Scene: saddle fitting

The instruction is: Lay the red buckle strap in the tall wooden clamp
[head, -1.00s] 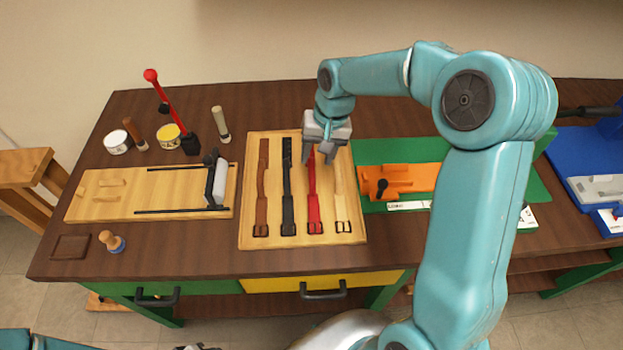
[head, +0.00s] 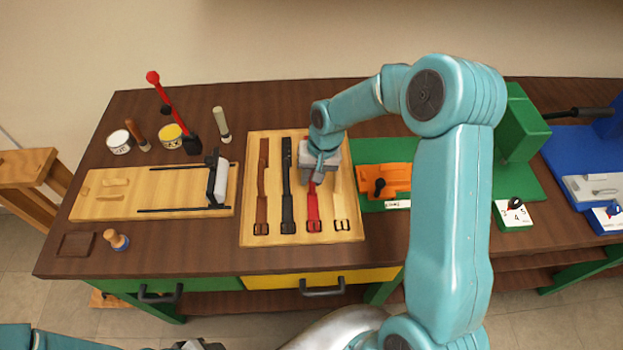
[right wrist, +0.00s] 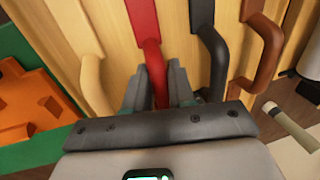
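The red buckle strap (head: 313,212) lies on a light wooden board between a black strap (head: 287,195) and a pale strap (head: 341,205). My right gripper (head: 318,178) is down over its upper part and hides some of it. In the right wrist view the red strap (right wrist: 143,18) runs between the two fingers, which stand apart with slight gaps beside it. A tall wooden stand (head: 28,168) at the left edge, beside the table, looks like the wooden clamp; it is partly cut off. My left gripper is not clearly in view.
A brown strap (head: 262,195) also lies on the strap board (head: 249,150). Left of it is a wooden jig (head: 115,205) with a roller. Cans, a red-knobbed lever (head: 165,95) and a stamp (head: 116,240) stand nearby. An orange block (head: 397,178) is at right.

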